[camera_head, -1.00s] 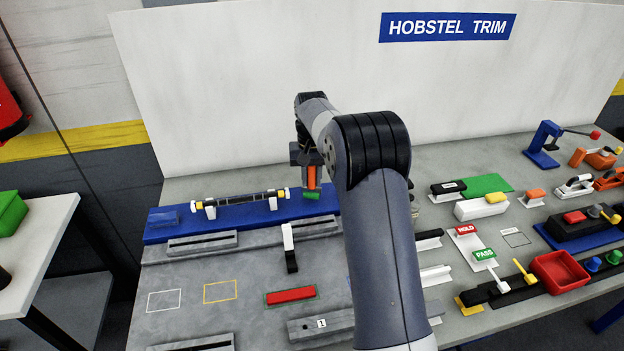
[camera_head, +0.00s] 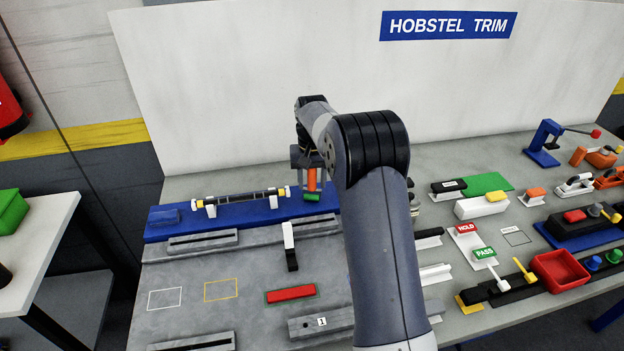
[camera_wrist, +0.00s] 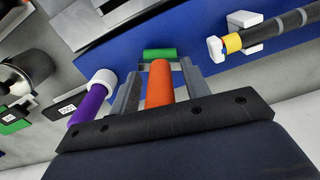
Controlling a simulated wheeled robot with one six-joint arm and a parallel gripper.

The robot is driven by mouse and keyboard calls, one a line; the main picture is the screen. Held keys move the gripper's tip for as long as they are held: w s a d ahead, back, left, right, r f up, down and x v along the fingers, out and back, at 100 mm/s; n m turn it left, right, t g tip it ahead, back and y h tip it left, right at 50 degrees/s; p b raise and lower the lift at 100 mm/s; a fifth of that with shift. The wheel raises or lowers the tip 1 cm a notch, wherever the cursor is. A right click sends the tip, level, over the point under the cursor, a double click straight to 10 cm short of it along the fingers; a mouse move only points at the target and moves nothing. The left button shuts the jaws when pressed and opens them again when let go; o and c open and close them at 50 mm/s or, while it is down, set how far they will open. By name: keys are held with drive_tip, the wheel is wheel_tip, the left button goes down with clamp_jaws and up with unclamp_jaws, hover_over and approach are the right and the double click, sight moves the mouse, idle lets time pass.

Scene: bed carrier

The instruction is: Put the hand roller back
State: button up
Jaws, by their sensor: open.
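The hand roller (camera_head: 312,179) has an orange handle and a green roller end, which is low over or on the blue strip (camera_head: 240,224) at the back of the bench. It also shows in the wrist view (camera_wrist: 160,88), its handle lying between my fingers and the green end beyond the tips. My gripper (camera_head: 309,164) is open around the handle; the wrist view shows the fingers (camera_wrist: 162,68) on either side with small gaps. Whether the roller rests in a holder is hidden.
A black bar with yellow ends (camera_head: 240,198) lies on white supports just left of the roller. In the wrist view a purple cylinder with a white cap (camera_wrist: 90,105) stands close left of my gripper. The grey bench front holds a red block (camera_head: 291,294) and outlined spaces.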

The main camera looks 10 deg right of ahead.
wheel_tip(320, 180, up, 12)
drive_tip(key=shift+r, duration=0.15)
idle(0.3)
drive_tip(key=shift+f, duration=4.2)
